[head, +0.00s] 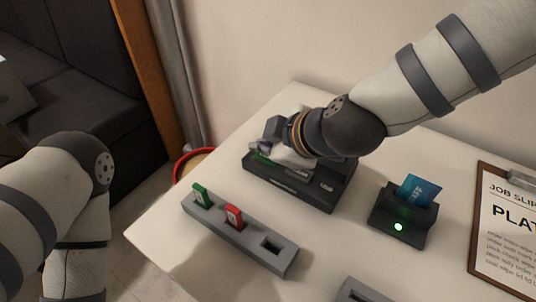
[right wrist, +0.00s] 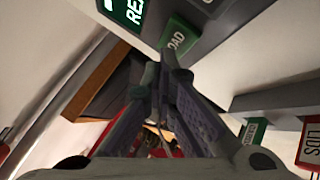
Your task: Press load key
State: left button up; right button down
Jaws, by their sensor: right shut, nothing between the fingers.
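The laser marker (head: 318,190) is a dark box on the table in the head view. Its green load key (right wrist: 178,38), lettered "OAD" where it shows, is at the top of the right wrist view. Beside it is a green lit display (right wrist: 130,10). My right gripper (right wrist: 165,62) is shut and empty, its fingertips close to the load key's lower edge; whether they touch it I cannot tell. In the head view my right gripper (head: 268,146) is over the marker's left end, partly hidden by its wrist. My left arm shows at left, its gripper out of view.
A grey rack (head: 262,250) in front of the marker holds a green tag (head: 202,196) and a red tag (head: 234,217). A dark reader (head: 400,222) with a blue card (head: 419,189) stands right. A clipboard (head: 507,225) lies at far right.

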aim_at(265, 159)
pick_arm(q)
jog(key=shift+f, duration=0.1)
pick_arm(e)
jog(key=shift+f, duration=0.5)
dwell(0.5)
jog(key=shift+r+p, duration=0.6)
jog(key=shift+r, duration=0.35)
pick_arm(q)
jog(key=shift+w+r, duration=0.55)
jog(key=shift+r, duration=0.15)
pick_arm(e)
jog(key=shift+f, duration=0.1)
jog(key=shift+r+p, duration=1.35)
jog(key=shift+r, duration=1.3)
pick_arm(q)
jog(key=shift+t, duration=0.8)
jog(key=w+r, duration=0.3)
jog(key=shift+w+r, duration=0.1)
jog(key=shift+r, duration=0.05)
pick_arm(e)
jog(key=shift+f, duration=0.1)
jog(key=shift+f, duration=0.1)
